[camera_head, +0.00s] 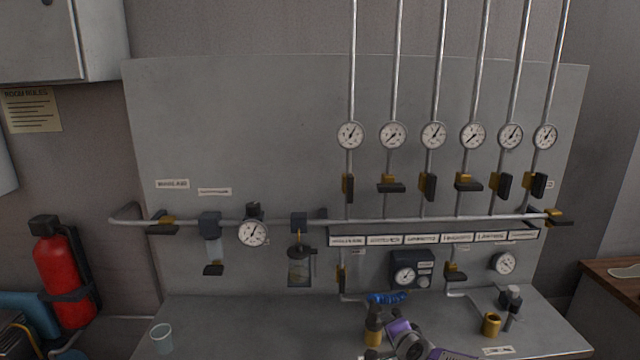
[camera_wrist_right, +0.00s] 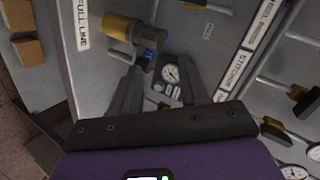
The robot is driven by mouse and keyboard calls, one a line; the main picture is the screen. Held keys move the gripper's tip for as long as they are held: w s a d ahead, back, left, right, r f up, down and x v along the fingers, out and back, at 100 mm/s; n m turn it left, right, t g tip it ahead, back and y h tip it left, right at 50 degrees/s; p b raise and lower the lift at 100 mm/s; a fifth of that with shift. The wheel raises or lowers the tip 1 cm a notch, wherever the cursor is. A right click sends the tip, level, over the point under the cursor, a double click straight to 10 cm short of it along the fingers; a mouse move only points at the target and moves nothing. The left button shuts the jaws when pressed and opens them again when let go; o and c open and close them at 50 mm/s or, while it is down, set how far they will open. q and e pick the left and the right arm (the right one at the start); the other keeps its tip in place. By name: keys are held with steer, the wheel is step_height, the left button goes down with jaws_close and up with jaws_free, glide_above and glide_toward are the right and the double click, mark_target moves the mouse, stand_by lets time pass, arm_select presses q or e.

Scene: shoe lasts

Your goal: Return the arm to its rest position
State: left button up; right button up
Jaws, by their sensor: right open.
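My right gripper (camera_wrist_right: 160,68) is open in the right wrist view, with its two dark fingers apart and nothing seen held between them. The fingers cannot be made out there. My left gripper is not in view.
A grey panel carries a horizontal pipe (camera_head: 430,219), several gauges (camera_head: 433,135) and valves. A gauge box (camera_head: 411,270) is behind my arm. The bench (camera_head: 260,325) between is mostly clear.

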steer(key=s+a+f+n+g+y, duration=0.1)
steer(key=s+a+f+n+g, duration=0.15)
steer(key=s+f, duration=0.65)
steer(key=s+a+f+n+g, duration=0.25)
steer(key=s+f, duration=0.25)
steer(key=f, duration=0.9)
steer(key=s+a+f+n+g, duration=0.1)
steer(key=s+f+g, duration=0.1)
steer(key=s, duration=0.5)
steer(key=s+a+f+n+g+y, duration=0.1)
steer(key=s+f+n+g, duration=0.1)
steer(key=s+f, duration=0.3)
steer(key=s+a+f+n+g, duration=0.1)
steer(key=s+f+g, duration=0.2)
steer(key=s, duration=0.8)
steer(key=shift+s+f+n, duration=0.2)
steer(key=shift+f+n, duration=0.1)
steer(key=shift+n, duration=0.1)
steer(key=shift+c, duration=0.2)
